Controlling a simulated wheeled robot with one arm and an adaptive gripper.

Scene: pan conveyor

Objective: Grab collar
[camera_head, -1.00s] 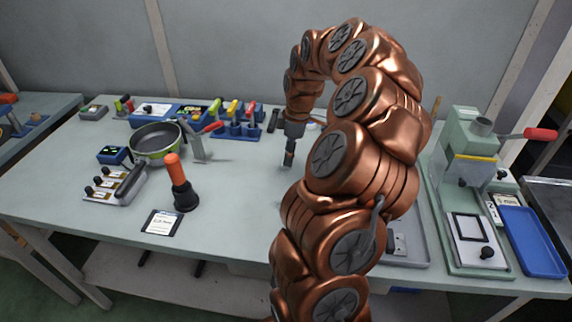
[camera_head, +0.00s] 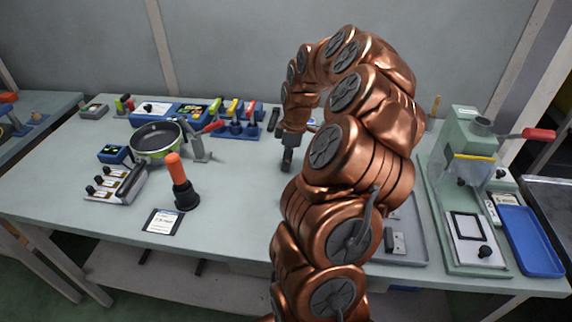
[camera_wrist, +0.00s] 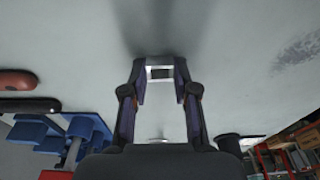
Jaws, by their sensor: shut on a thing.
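The collar spans the gap between the fingertips and looks like a short squared band. In the head view the collar is too small or hidden to make out. I cannot tell whether it touches the bench.
A pan (camera_head: 157,139) sits at the left, with an orange-handled black tool (camera_head: 181,184) and a label card (camera_head: 162,221) nearer. A blue rack (camera_head: 233,128) of coloured handles stands behind. A green press (camera_head: 468,165) and blue tray (camera_head: 531,241) are right. The centre bench is clear.

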